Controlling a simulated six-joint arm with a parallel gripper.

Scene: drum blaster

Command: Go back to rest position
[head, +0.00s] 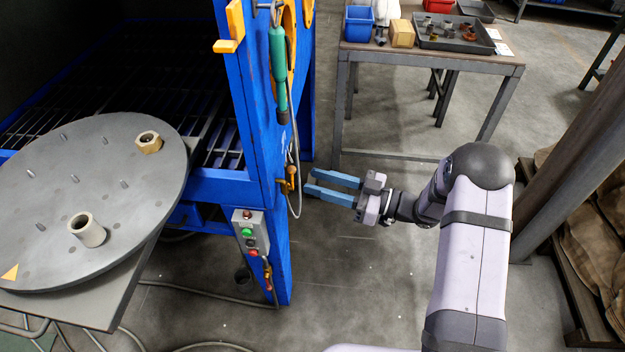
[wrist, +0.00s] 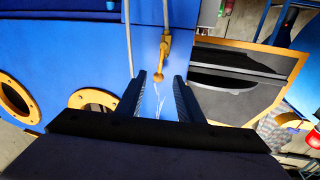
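My gripper (head: 331,187) has two blue fingers that stand apart with nothing between them. It is in free air just right of the blue cabinet's front post, near a small brass-coloured fitting (head: 290,178). In the wrist view, my gripper (wrist: 158,100) shows its two fingers open and empty, with the blue cabinet panel (wrist: 75,60) behind. A yellow handle-like part (wrist: 162,58) shows just beyond the fingertips; I cannot tell how far off it is.
A grey round turntable (head: 100,190) at left carries a brass nut (head: 148,142) and a pale sleeve (head: 87,230). A button box (head: 250,233) is on the blue cabinet (head: 232,90). A workbench (head: 430,58) with bins stands behind. A dark post (head: 570,150) is at right.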

